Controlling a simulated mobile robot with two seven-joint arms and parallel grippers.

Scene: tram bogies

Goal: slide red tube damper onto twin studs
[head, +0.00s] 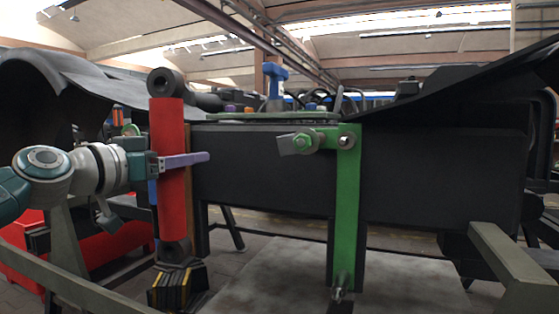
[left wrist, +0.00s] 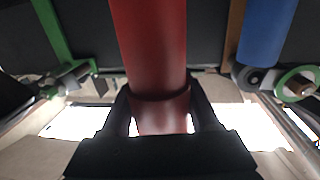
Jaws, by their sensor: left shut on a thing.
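The red tube damper (head: 172,165) stands upright, with a dark eye at its top and another at its bottom. My left gripper (head: 183,160) is shut around its middle. In the left wrist view the red tube (left wrist: 150,45) runs between the two dark fingers (left wrist: 160,112). The green bracket (head: 346,205) hangs on the dark frame, to the right of the damper and apart from it. One stud (head: 346,142) shows at its top and another stud (head: 339,293) at its bottom. Part of the green bracket (left wrist: 53,30) also shows in the left wrist view. My right gripper is not in view.
A blue cylinder (left wrist: 266,30) shows beside the red tube in the wrist view. Grey rails (head: 510,268) stand at lower right. The space between damper and bracket looks clear.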

